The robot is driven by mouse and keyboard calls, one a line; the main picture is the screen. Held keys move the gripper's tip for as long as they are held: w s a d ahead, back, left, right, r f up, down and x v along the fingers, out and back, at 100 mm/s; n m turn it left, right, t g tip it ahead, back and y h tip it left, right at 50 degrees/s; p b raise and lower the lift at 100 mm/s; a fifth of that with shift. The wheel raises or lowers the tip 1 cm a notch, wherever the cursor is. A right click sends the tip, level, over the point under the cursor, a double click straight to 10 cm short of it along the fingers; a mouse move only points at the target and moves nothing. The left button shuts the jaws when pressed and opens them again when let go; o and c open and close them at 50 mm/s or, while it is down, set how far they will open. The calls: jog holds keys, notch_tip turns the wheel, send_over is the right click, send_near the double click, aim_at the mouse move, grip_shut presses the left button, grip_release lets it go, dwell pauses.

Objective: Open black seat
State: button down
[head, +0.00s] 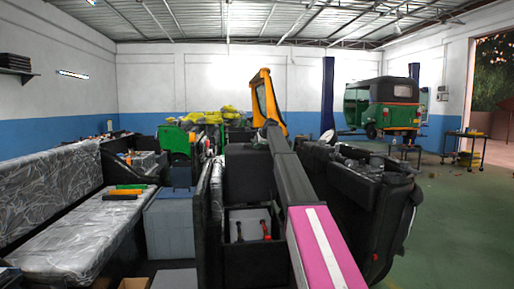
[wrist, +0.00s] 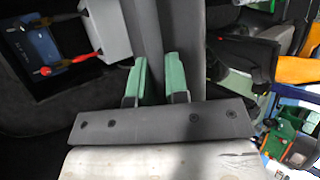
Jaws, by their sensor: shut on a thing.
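The black seat (head: 250,172) stands tipped up at the middle of the head view, above an open compartment. My gripper (wrist: 158,70) shows in the wrist view with its two green-padded fingers on either side of the dark seat's edge (wrist: 148,25). It is shut on that edge. In the head view my arm reaches forward along the right side of the seat, and the fingers cannot be made out there.
The open compartment (head: 229,264) holds a grey box (head: 248,226) with red- and black-handled tools. A plastic-covered bench (head: 85,230) is at left. Cluttered black parts (head: 365,180) lie right of my arm. Green floor (head: 455,220) is free at far right, near a green rickshaw (head: 395,105).

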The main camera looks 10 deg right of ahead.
jog(key=c, duration=1.1)
grip_release()
jog(key=shift+c, duration=0.2)
jog(key=v, duration=1)
jog(key=shift+s+d+r, duration=0.15)
jog(key=shift+s+r, duration=0.05)
jog(key=shift+r, duration=0.05)
